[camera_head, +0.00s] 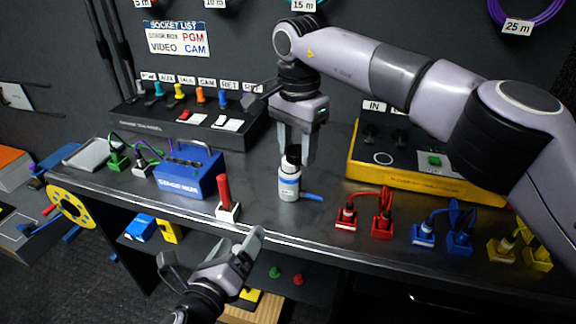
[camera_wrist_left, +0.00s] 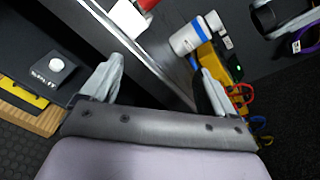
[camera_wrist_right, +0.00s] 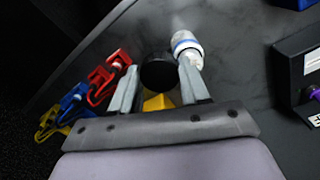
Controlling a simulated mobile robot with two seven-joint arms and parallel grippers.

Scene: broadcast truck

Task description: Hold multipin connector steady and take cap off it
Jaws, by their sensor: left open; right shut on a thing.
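My right gripper (camera_head: 295,156) points down over the bench, shut on a dark round piece (camera_head: 293,151). In the right wrist view the piece (camera_wrist_right: 158,72) sits between the fingertips. Whether it is the multipin connector or its cap I cannot tell; the fingers hide part of it. My left gripper (camera_head: 208,254) is open and empty, low in front of the bench edge. In the left wrist view nothing lies between its fingers (camera_wrist_left: 160,70).
A yellow-black panel box (camera_head: 395,180) stands behind.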

